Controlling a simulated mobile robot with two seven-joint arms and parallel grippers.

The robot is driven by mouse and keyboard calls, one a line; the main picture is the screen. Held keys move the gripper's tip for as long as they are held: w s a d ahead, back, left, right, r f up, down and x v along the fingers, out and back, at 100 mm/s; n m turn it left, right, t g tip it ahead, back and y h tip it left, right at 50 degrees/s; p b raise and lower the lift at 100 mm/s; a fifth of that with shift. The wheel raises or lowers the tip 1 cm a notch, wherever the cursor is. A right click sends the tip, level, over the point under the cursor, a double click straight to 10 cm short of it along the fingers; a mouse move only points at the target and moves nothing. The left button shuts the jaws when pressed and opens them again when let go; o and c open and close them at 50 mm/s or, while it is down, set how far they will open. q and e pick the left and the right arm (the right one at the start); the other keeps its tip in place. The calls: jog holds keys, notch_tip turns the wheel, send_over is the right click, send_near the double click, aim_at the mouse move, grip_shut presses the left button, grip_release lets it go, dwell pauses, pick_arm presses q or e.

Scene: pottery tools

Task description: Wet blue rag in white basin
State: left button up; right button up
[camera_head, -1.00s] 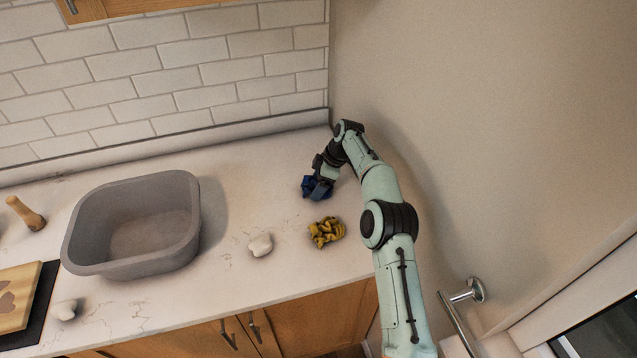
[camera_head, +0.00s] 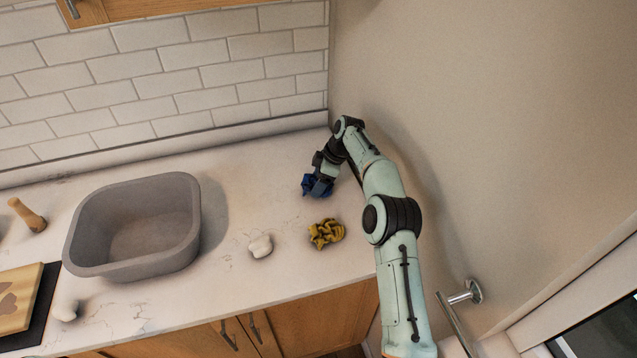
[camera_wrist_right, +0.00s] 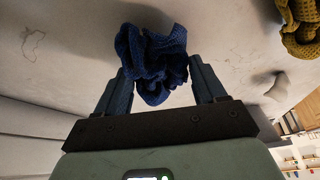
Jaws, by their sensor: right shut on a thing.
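A crumpled blue rag (camera_head: 312,188) is at the back right of the counter, near the wall corner. My right gripper (camera_head: 320,182) is shut on it; in the right wrist view the rag (camera_wrist_right: 150,62) sits between the two fingers of the gripper (camera_wrist_right: 160,88). I cannot tell whether the rag still touches the counter. The basin (camera_head: 190,240) looks grey here and stands on the counter to the left, apart from the gripper. Its inside looks empty. My left gripper is not in view.
A yellow rag (camera_head: 326,233) and a white lump (camera_head: 260,246) lie between the basin and my right arm. Another white lump (camera_head: 66,310), a wooden tool (camera_head: 28,215) and a board (camera_head: 18,295) are at the left. The wall (camera_head: 480,130) is close on the right.

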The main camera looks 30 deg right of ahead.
aim_at(313, 180)
jog(key=r, duration=0.3)
jog(key=shift+w, duration=0.25)
jog(key=shift+s+r, duration=0.2)
jog(key=shift+r, duration=1.05)
jog(key=shift+f, duration=0.1)
